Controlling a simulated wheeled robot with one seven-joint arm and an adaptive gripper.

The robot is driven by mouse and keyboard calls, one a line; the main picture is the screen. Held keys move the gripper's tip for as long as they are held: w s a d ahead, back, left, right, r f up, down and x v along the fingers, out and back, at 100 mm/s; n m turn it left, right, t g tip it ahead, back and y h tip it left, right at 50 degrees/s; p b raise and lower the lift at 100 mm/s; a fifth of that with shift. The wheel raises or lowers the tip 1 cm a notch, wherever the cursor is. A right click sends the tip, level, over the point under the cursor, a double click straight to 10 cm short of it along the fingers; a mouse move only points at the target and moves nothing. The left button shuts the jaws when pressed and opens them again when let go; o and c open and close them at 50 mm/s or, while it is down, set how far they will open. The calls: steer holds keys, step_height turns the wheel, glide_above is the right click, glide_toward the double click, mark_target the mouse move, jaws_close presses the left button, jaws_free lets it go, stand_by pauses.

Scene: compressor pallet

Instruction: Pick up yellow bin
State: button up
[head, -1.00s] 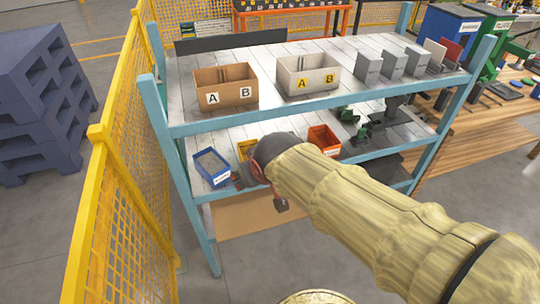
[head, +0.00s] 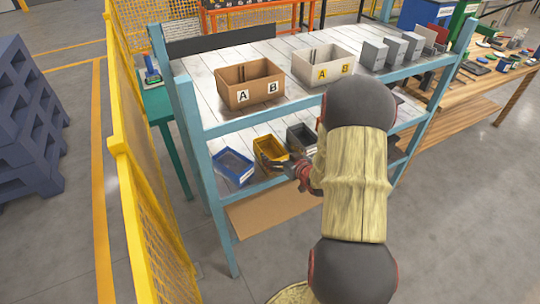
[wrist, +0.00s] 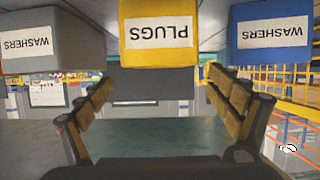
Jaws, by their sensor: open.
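The yellow bin (head: 268,146) stands on the lower shelf between a blue bin and a grey bin. In the wrist view, which looks upside down, the yellow bin (wrist: 157,54) shows its PLUGS label at the top middle. My gripper (head: 273,163) is just in front of the yellow bin in the head view and covers part of its front. In the wrist view my gripper (wrist: 160,86) is open, with one finger on each side of the bin's line and nothing between them. Whether the fingers touch the bin cannot be told.
The blue bin (head: 233,168) and the grey bin (head: 301,137), both labelled WASHERS in the wrist view, flank the yellow bin closely. The upper shelf, with a brown box (head: 250,90) and a pale box (head: 322,70), is above. A yellow mesh fence (head: 150,205) stands left.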

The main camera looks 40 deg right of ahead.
steer(key=b, duration=0.3)
glide_above(270, 153)
steer(key=s+a, duration=0.2)
steer(key=s, duration=0.1)
steer(key=f, duration=0.3)
steer(key=shift+w+a, duration=0.1)
steer(key=shift+w, duration=0.1)
steer(key=shift+r, duration=0.15)
steer(key=c, duration=0.3)
steer(key=c, duration=1)
